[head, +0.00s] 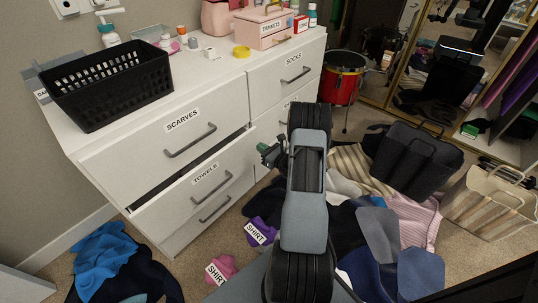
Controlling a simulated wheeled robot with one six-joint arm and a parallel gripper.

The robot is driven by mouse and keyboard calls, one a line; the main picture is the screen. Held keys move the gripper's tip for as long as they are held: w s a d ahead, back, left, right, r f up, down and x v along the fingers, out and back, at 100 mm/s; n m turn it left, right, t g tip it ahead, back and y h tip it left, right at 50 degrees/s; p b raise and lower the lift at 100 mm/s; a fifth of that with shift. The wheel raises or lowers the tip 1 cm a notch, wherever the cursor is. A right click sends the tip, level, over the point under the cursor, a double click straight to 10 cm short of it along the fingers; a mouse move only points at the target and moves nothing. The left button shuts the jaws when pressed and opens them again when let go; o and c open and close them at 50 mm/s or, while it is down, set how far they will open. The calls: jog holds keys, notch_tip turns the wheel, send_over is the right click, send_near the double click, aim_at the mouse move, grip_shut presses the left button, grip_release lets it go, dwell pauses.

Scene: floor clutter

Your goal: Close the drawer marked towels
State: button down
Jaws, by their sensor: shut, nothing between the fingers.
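The drawer marked towels (165,208) is in the white dresser, below the drawer marked scarves. It is pulled out, and a dark gap shows above its front. Its grey bar handle (212,189) is on the front, by the label. My gripper (266,154) is shut and empty, just right of the towels drawer's right end. It is partly hidden behind my arm, and I cannot tell whether it touches the drawer front.
The scarves drawer (140,157) and socks drawer (270,82) are above. A black basket (110,88) and a pink trinkets box (262,28) stand on top. Clothes, including a blue heap (104,252) and a purple shirt (262,230), lie on the floor. A red drum (344,80) stands behind.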

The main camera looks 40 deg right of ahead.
aim_at(246, 138)
jog(key=shift+w+a+b, duration=0.2)
jog(key=shift+w+b, duration=0.05)
jog(key=shift+w, duration=0.85)
jog(key=shift+w+a+b, duration=0.25)
jog(key=shift+w, duration=0.9)
jog(key=shift+w+a+b, duration=0.2)
jog(key=shift+w+b, duration=0.05)
jog(key=shift+w, duration=0.85)
jog(key=shift+w, duration=0.1)
jog(key=w+b, duration=0.1)
jog(key=w, duration=0.1)
jog(key=w+a+b, duration=0.1)
jog(key=w, duration=0.1)
jog(key=shift+f, duration=0.15)
jog(key=shift+s+d, duration=0.15)
jog(key=s+d+p, duration=0.2)
jog(key=s+p, duration=0.1)
jog(key=s, duration=1)
jog(key=shift+s+d, duration=0.35)
jog(key=shift+s, duration=0.05)
